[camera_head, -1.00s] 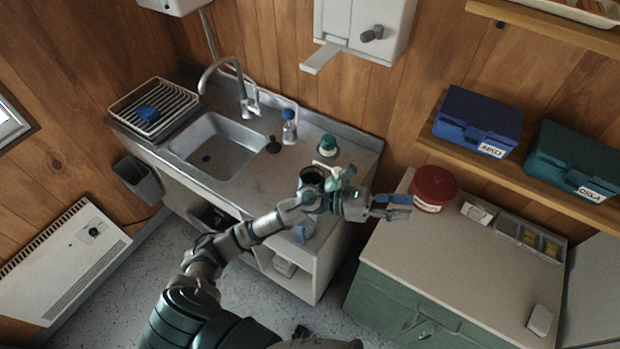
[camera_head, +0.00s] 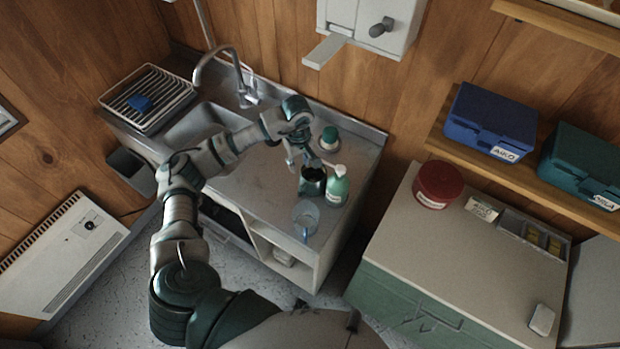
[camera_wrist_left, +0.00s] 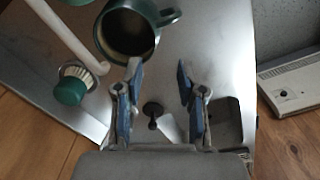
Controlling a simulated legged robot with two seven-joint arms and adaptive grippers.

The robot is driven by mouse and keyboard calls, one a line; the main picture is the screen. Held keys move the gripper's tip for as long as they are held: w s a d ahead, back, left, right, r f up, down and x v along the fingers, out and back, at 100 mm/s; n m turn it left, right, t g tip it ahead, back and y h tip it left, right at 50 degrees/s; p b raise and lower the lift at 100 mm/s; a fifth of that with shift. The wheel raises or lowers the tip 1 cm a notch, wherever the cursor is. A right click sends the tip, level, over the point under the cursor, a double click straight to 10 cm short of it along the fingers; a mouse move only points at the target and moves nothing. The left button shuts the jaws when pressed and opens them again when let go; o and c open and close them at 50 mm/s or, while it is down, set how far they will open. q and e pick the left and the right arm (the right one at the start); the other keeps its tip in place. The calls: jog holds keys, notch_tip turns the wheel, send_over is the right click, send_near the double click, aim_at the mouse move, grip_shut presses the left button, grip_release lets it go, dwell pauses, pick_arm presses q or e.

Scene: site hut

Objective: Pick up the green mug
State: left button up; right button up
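The dark green mug (camera_head: 311,184) stands on the steel counter right of the sink, just left of a green soap bottle. In the left wrist view the mug (camera_wrist_left: 128,36) is at the top, seen from above into its dark opening, its handle pointing right. My left gripper (camera_head: 300,155) is just behind the mug in the head view and partly hard to make out. In the wrist view my left gripper (camera_wrist_left: 159,70) is open, with nothing between its blue-padded fingers. The mug is beyond the fingertips, nearer the left finger. My right gripper is not in view.
The green soap bottle (camera_head: 337,187) with a white pump is close beside the mug. A green-topped scrubber (camera_head: 329,138) stands behind, and a clear bluish cup (camera_head: 305,217) stands in front. The sink (camera_head: 193,124) is left. A red tin (camera_head: 437,184) sits on the separate cabinet.

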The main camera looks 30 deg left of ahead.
pick_arm(q)
send_over(302, 181)
notch_tip(302, 181, down, 5)
jog(key=shift+w+d+r+p, duration=0.1)
jog(key=shift+w+d+p, duration=0.05)
jog(key=shift+p, duration=0.2)
jog(key=shift+f, duration=0.55)
jog(key=f, duration=0.1)
jog(key=f+p, duration=0.1)
jog(key=f, duration=0.3)
jog(key=shift+a+p, duration=0.35)
jog(key=shift+d, duration=0.15)
jog(key=shift+d+r, duration=0.1)
jog(key=shift+d, duration=0.1)
grip_shut()
